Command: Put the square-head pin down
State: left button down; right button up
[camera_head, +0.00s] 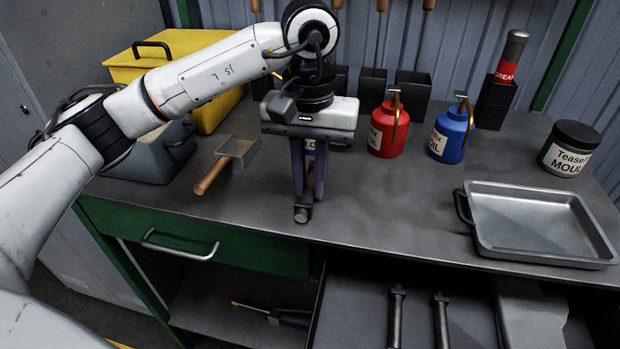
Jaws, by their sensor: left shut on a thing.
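My left gripper (308,190) comes down over the workbench near its front edge, its purple fingers shut on the square-head pin (302,213). The pin's grey metal end shows just below the fingertips, at or close to the bench top; I cannot tell whether it touches. The rest of the pin is hidden by the fingers. My right gripper is not in view.
The workbench (360,205) is clear around the gripper. A metal tray (545,262) stands right, a wooden-handled scoop (215,172) left, and red (382,135) and blue (447,138) oil cans behind. An open drawer (360,315) below holds dark tools (397,315).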

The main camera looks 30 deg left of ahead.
pick_arm(q)
jog(key=shift+f, duration=0.15)
jog(key=c, duration=1.7)
grip_release()
